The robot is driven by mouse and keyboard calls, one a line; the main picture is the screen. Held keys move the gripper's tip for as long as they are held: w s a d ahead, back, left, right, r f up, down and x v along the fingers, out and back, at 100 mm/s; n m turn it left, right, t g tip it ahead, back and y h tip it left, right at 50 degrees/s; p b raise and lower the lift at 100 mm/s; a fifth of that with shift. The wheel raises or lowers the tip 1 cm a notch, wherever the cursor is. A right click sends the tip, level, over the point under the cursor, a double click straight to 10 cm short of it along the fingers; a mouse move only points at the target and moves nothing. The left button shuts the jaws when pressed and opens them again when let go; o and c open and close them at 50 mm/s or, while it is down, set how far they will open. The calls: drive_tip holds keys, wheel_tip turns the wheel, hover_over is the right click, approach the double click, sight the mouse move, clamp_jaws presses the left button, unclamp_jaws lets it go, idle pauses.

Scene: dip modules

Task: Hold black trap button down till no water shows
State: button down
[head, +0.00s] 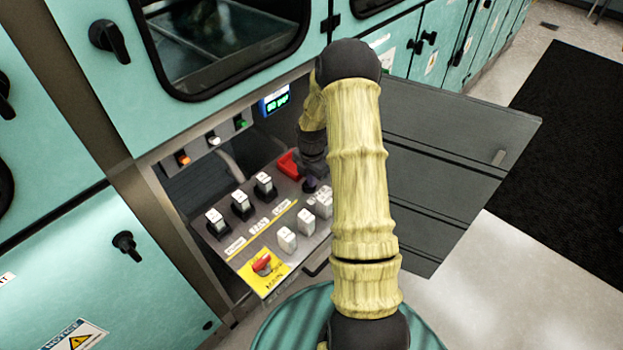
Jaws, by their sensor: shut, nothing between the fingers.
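The control panel (235,247) slopes inside an open cabinet bay. A small dark round button (310,184), apparently the black trap button, shows near the panel's upper right. My gripper (314,164) is the dark end of my pale-sleeved arm, pointing down just above this button. It is shut and empty. Its fingertips are small and partly merged with the dark background, so I cannot tell whether they touch or press the button. A small display (275,103) with green characters is above the panel; its text is too small to read. No water is visible.
Several black-based switches (240,203) and white switches (287,240) stand on the panel. A red emergency knob (262,265) is at the front on yellow, and a red part (289,165) is beside my gripper. The open grey door (440,150) bounds the right side.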

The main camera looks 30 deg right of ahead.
drive_tip(key=shift+s+f, duration=0.5)
drive_tip(key=shift+f, duration=0.15)
drive_tip(key=shift+w+r+p, duration=0.1)
drive_tip(key=shift+r+p, duration=0.35)
drive_tip(key=shift+p, duration=0.05)
wheel_tip(320, 180, up, 14)
drive_tip(key=p, duration=0.3)
drive_tip(key=shift+w+r, duration=0.2)
drive_tip(key=shift+w, duration=0.15)
